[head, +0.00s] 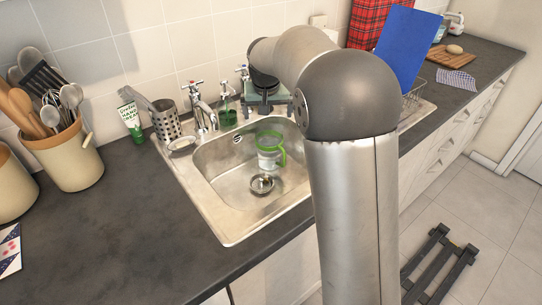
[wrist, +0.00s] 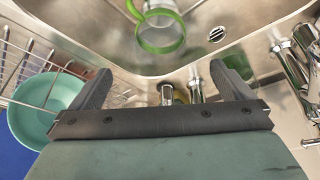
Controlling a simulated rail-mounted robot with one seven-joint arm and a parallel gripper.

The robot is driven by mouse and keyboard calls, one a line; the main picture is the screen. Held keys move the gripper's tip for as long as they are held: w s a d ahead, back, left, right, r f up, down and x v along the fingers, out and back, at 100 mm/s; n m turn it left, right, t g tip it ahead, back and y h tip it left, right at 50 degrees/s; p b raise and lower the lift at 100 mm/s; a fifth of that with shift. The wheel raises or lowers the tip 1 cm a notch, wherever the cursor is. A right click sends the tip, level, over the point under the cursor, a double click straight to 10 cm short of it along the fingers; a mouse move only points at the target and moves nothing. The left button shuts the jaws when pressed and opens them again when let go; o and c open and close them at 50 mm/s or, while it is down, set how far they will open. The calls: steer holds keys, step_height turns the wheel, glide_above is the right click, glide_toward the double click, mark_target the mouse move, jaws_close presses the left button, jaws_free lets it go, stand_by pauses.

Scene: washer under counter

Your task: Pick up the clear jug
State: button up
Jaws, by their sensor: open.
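The clear jug (head: 268,160) has a green rim and handle and stands in the steel sink basin (head: 215,165), near its back wall. In the wrist view the jug (wrist: 158,24) is at the top edge, partly cut off, with its green ring in sight. My gripper (wrist: 160,78) is open, its two dark fingers spread wide with nothing held between them. The jug lies beyond the fingertips, apart from them. In the head view my gripper (head: 266,102) is behind the sink near the taps, partly hidden by my arm.
Taps (head: 203,112), a green soap bottle (head: 227,112) and a cutlery holder (head: 166,122) line the sink's back edge. A strainer (head: 262,184) sits in the basin. A teal bowl (wrist: 48,108) stands in the wire rack at the wrist view's left. A blue board (head: 407,45) stands right.

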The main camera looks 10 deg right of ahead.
steer(key=p, duration=0.1)
glide_toward(269, 138)
steer(key=s, duration=0.3)
steer(key=p+x, duration=0.1)
steer(key=x, duration=0.5)
steer(key=shift+a+f, duration=0.2)
steer(key=shift+s, duration=0.1)
steer(key=shift+c, duration=0.3)
steer(key=c, duration=1.9)
steer(key=shift+s+r, duration=0.1)
steer(key=shift+r, duration=0.1)
steer(key=shift+s+a+r+b, duration=0.5)
steer(key=shift+s+r, duration=0.8)
steer(key=shift+s, duration=0.9)
steer(key=shift+s+a+r+b, duration=0.5)
steer(key=shift+s+r, duration=0.75)
steer(key=shift+s, duration=1)
steer(key=shift+s+a+r+b, duration=0.25)
steer(key=shift+s+a+r, duration=0.4)
steer(key=shift+s+r, duration=1.1)
